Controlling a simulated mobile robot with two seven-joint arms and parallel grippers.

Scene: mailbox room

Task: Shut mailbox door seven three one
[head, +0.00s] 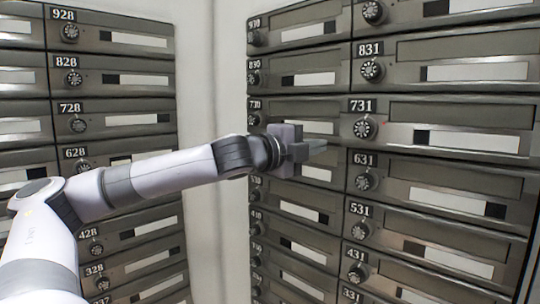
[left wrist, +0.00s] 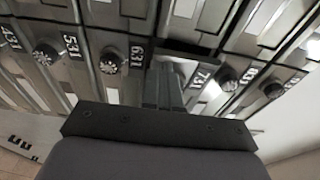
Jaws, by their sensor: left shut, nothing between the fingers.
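Mailbox door 731 (head: 455,140) is a grey metal door in the right bank, with a round dial, a dark slot panel and a white label strip. It looks flush or nearly flush with its neighbours; I cannot tell if it is fully shut. Its number plate also shows in the left wrist view (left wrist: 204,76). My left gripper (head: 320,146) is shut and empty. In the head view it lies just left of door 731, over the column of doors beside it. In the left wrist view the closed fingers (left wrist: 163,82) point between plates 631 and 731. My right gripper is out of view.
Door 831 (head: 460,72) is above and door 631 (head: 440,185) below, both appearing shut. Another bank of mailboxes (head: 115,80) stands at the left. A pale wall corner (head: 212,90) separates the banks. My left arm crosses in front of the left bank and the corner.

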